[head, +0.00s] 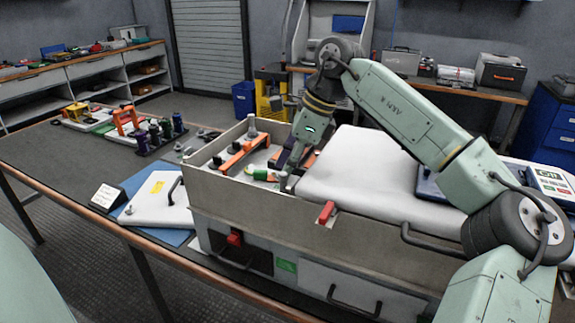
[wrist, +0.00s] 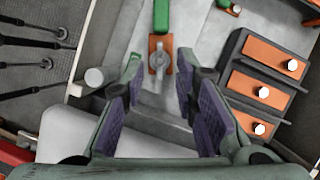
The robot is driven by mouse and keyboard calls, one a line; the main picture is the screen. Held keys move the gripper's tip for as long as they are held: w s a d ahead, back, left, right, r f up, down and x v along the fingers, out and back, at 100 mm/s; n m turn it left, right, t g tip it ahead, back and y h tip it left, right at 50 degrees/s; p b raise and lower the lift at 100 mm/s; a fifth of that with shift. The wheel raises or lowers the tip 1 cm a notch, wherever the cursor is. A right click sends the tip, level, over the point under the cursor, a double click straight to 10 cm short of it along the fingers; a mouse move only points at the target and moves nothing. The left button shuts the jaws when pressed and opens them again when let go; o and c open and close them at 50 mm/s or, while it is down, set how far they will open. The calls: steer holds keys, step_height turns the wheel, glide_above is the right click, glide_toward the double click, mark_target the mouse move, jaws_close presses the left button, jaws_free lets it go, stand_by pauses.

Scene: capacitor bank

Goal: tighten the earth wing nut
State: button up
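The earth wing nut (wrist: 159,61) is a small grey two-winged nut in the wrist view. It sits on an orange copper-coloured lug (wrist: 160,42) at the end of a green cable (wrist: 161,17). In the head view the green cable (head: 263,175) lies inside the open cabinet, and the nut cannot be clearly made out beside my fingers. My gripper (wrist: 160,85) is open, with its purple-padded fingers apart on either side of the line to the nut. Nothing is between the pads. In the head view my gripper (head: 291,165) points down into the cabinet.
The cabinet wall (head: 300,208) rises around the work. A dark block with orange terminals (wrist: 262,88) and silver studs stands to the right in the wrist view. A grey post (wrist: 94,77) is at left. A white cover (head: 362,165) lies right of my gripper in the head view.

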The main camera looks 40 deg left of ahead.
steer(key=v, duration=1.1)
steer(key=shift+r, duration=0.35)
steer(key=shift+d, duration=0.1)
